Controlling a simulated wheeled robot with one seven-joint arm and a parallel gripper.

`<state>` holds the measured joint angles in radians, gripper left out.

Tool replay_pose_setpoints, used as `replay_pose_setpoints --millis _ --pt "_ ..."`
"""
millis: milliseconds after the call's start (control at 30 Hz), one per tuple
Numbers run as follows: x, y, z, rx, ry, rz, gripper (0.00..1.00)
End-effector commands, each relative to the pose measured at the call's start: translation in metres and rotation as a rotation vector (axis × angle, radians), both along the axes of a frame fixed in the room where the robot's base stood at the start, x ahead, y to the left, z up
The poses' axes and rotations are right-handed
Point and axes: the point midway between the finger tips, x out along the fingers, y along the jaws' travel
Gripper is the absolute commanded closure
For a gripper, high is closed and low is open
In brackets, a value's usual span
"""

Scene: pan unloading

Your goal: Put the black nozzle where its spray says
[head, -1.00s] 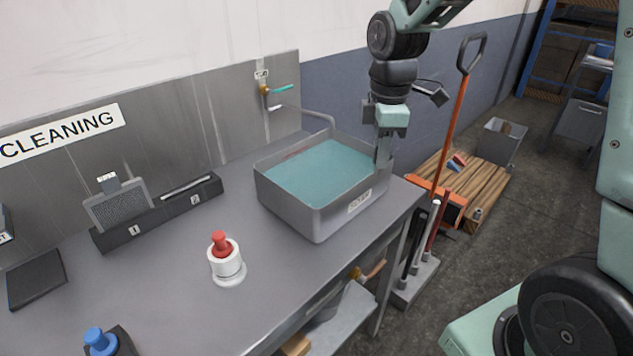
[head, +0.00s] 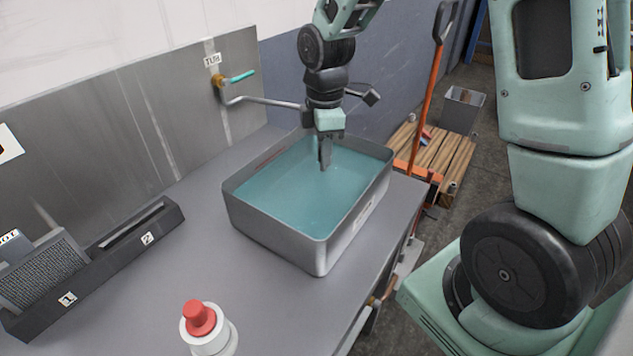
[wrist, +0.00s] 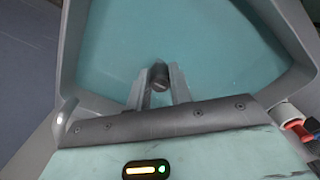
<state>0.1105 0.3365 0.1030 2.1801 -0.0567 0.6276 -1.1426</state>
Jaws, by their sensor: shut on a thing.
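My gripper (head: 325,165) points down over the tub of blue-green water (head: 240,205), its fingertips at or just above the water. In the wrist view, my gripper (wrist: 163,85) is shut on a short dark cylinder, the black nozzle (wrist: 158,76), with water behind it. In the head view the nozzle cannot be told apart from the dark fingers. Whether it touches the water is unclear. No spray can be seen.
A red nozzle (head: 199,318) stands in a white holder (head: 210,344) in front of the tub. A tap (head: 219,82) with a long spout (head: 265,101) is on the back panel. A dark rack (head: 95,262) with labelled slots lies left. A pallet (head: 455,160) stands beyond the bench.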

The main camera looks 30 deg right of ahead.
Motion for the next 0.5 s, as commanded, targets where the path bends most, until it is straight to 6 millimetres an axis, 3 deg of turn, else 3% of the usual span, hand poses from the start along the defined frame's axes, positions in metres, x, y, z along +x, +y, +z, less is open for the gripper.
replay_pose_setpoints --millis 100,500 --pt "-0.001 0.0 -0.019 0.0 0.004 0.001 1.0" --pt "-0.001 0.0 -0.063 0.001 0.002 0.0 1.0"
